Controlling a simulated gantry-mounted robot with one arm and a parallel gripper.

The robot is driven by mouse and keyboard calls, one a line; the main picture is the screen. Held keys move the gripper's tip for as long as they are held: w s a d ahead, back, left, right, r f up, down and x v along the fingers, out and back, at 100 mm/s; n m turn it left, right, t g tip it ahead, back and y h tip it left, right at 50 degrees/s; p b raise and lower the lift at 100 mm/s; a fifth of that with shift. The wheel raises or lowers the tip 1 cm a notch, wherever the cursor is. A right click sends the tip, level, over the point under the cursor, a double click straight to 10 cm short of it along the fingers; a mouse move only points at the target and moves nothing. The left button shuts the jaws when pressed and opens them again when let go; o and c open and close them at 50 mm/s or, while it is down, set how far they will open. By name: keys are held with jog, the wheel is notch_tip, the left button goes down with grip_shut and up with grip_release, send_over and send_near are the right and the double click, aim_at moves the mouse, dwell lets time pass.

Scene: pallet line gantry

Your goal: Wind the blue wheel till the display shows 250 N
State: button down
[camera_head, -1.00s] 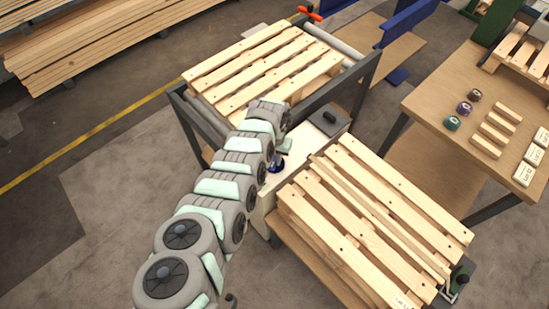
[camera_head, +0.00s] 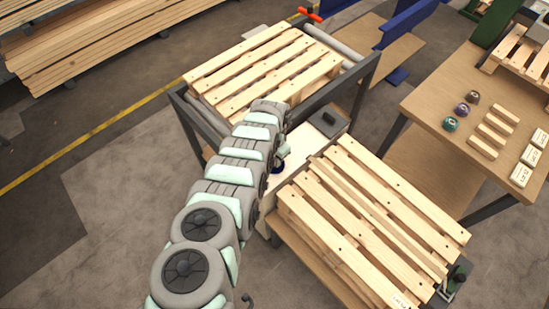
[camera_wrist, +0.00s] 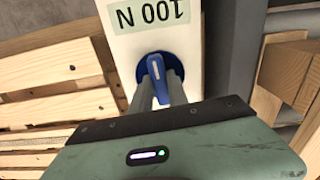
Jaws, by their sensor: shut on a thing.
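The blue wheel (camera_wrist: 177,86) shows in the wrist view as a round blue knob with a raised bar and a white mark, on a white panel. In the head view the wheel (camera_head: 277,169) is mostly hidden by my arm. My gripper (camera_wrist: 160,90) is shut on the wheel, its two grey fingers on either side of the bar. The display (camera_wrist: 149,15), a pale green strip just beyond the wheel, appears upside down in the wrist view and reads 100 N.
A slatted pallet (camera_head: 265,68) lies on the roller frame behind, and stacked pallets (camera_head: 370,215) stand close to the right of the wheel. A wooden table (camera_head: 430,100) with coloured knobs and blocks is further right. Open floor lies at left.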

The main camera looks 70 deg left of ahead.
jog(key=m, duration=0.5)
jog(key=shift+m, duration=0.4)
dwell(0.4)
jog(key=c, duration=1.3)
grip_release()
jog(key=shift+r+p, duration=0.9)
jog(key=shift+r, duration=4.5)
